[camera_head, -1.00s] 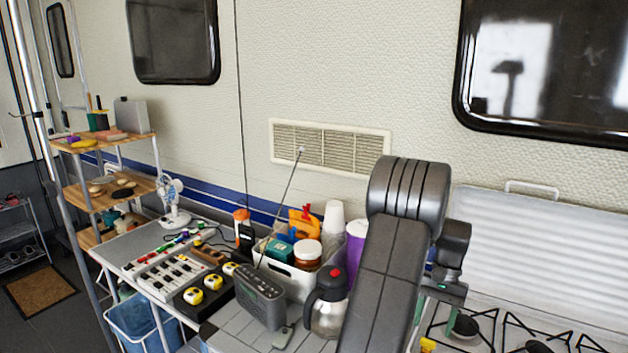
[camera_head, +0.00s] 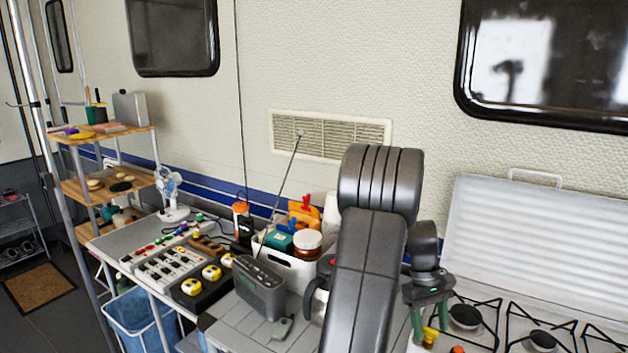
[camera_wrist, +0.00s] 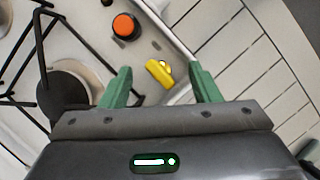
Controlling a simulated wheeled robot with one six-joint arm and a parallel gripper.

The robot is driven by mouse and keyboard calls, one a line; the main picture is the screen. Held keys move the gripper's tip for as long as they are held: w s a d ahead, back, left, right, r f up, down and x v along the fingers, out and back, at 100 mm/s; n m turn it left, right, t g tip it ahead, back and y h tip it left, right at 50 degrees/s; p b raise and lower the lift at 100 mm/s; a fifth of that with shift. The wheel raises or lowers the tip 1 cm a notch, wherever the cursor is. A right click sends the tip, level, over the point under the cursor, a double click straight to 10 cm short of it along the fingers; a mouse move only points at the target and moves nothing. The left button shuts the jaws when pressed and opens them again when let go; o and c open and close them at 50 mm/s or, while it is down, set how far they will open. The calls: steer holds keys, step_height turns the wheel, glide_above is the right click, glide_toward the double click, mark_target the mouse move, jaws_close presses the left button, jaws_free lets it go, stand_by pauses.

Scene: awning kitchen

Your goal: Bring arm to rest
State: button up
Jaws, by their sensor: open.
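My gripper (camera_head: 430,332) hangs from my dark arm right of centre in the head view, its green fingers pointing down at the left end of the stove. In the wrist view my gripper (camera_wrist: 160,72) is open, with nothing held between the fingers. A yellow knob (camera_wrist: 158,73) shows between the fingertips in that view, beyond them on the surface. The size of the gap between fingers and knob is hard to tell.
The stove (camera_head: 487,326) with burners and black grates lies right of my gripper, its white lid (camera_head: 545,225) raised behind. Left of my arm, a radio (camera_head: 260,288) and a white bin (camera_head: 290,270) crowd the tiled counter. An orange knob (camera_wrist: 125,26) sits near the yellow one.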

steer(key=n+b, duration=0.2)
steer(key=n+t+h+b, duration=0.1)
steer(key=n, duration=0.2)
steer(key=shift+s+a+f+h+b, duration=0.1)
steer(key=shift+a+f+h+b, duration=0.1)
steer(key=shift+h+b, duration=0.15)
steer(key=shift+r+n+t+h+b, duration=0.2)
steer(key=shift+n+t+h+b, duration=0.15)
steer(key=shift+n+b, duration=0.8)
